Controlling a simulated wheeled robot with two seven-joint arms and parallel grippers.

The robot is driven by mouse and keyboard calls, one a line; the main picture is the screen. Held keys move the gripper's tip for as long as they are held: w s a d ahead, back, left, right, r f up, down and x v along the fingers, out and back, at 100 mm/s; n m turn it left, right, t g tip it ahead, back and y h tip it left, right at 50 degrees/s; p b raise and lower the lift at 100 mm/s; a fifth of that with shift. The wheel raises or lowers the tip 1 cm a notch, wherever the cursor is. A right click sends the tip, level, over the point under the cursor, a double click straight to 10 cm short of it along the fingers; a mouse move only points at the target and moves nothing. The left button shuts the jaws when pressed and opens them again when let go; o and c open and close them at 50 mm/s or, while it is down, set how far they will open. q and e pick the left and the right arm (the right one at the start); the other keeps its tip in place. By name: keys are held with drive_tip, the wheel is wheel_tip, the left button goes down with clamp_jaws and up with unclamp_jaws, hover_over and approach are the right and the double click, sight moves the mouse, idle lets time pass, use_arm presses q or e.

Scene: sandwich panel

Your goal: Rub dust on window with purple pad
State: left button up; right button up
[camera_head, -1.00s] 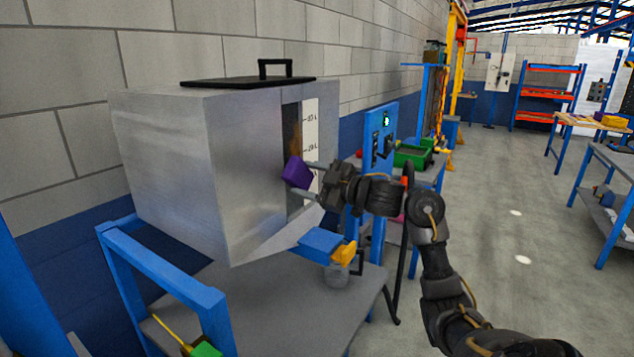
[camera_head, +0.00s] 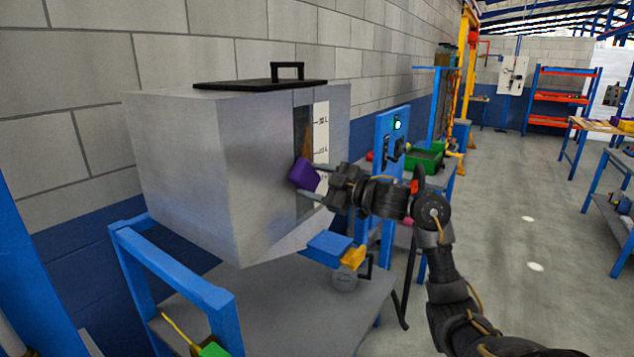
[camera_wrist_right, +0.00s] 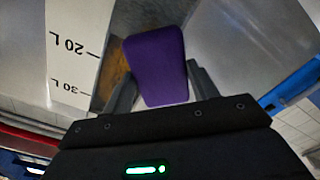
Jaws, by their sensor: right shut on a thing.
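The purple pad (camera_head: 304,175) is held between the fingers of my right gripper (camera_head: 318,182), which is shut on it. It also shows in the right wrist view (camera_wrist_right: 157,66) between the two dark fingers. The window (camera_head: 304,131) is a narrow upright strip in the grey metal tank (camera_head: 180,150), beside a white scale with litre marks (camera_head: 321,135). Brown dust (camera_wrist_right: 112,72) shows on the window beside the pad. The pad is at the window's lower part and covers some of it. I cannot tell whether it touches the glass. My left gripper is not in view.
The tank has a black lid with a handle (camera_head: 287,73) and stands over a blue-framed grey table (camera_head: 290,310). A blue and yellow valve (camera_head: 335,247) sits below the window, above a grey pot (camera_head: 345,280). A blue panel (camera_head: 389,140) and green bin (camera_head: 425,158) stand behind my right arm.

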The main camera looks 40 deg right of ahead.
sight(319, 175)
drive_tip(key=shift+w+a, duration=0.2)
drive_tip(key=shift+w, duration=0.5)
drive_tip(key=shift+d, duration=0.1)
drive_tip(key=shift+w+d, duration=0.25)
drive_tip(key=shift+d, duration=0.65)
drive_tip(key=shift+w+d, duration=0.2)
drive_tip(key=shift+d, duration=0.7)
drive_tip(key=d, duration=0.1)
drive_tip(key=w+d, duration=0.1)
drive_tip(key=d, duration=0.1)
drive_tip(key=shift+w+d, duration=0.15)
drive_tip(key=shift+d, duration=0.15)
drive_tip(key=shift+r, duration=0.15)
